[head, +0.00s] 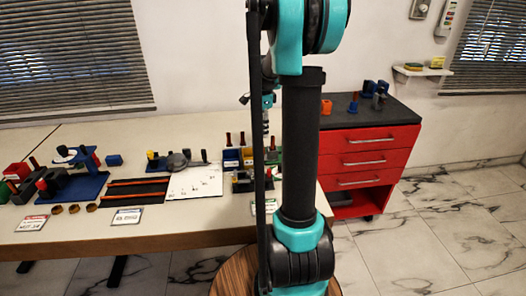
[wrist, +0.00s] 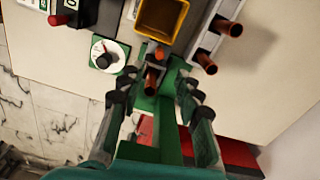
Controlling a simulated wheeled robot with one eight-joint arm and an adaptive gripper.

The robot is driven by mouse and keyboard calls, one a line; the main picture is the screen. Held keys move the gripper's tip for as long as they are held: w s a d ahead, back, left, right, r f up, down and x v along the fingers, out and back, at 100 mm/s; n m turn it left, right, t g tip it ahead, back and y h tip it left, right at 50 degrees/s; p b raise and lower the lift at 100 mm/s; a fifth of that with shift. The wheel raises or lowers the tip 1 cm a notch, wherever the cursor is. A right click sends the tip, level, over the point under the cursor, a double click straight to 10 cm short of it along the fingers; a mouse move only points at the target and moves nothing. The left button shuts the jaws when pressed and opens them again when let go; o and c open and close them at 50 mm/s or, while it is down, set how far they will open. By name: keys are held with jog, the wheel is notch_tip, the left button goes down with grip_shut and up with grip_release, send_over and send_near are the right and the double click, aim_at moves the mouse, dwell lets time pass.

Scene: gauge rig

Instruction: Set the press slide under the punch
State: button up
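In the wrist view, a green fixture (wrist: 146,121), which looks like the press, lies below my gripper (wrist: 152,98). A brown peg-like handle (wrist: 153,78) with a dark collar stands on its upper part, between and beyond my fingertips. My gripper is open, with a finger on either side of the fixture and nothing visibly held. I cannot clearly tell the slide from the punch. In the head view, a green part (head: 274,157) with a brown handle shows beside my arm, which hides much of this area.
A yellow bin (wrist: 162,16) and a white dial on a green base (wrist: 106,55) are near the fixture. More brown handles (wrist: 205,63) stand to the right. A blue rig (head: 75,186) stands on the table's left; a red drawer cabinet (head: 368,152) is at right.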

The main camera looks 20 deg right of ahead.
aim_at(263, 148)
notch_tip(263, 148, down, 11)
jog(key=shift+r, duration=0.1)
dwell(0.3)
grip_shut()
dwell(0.4)
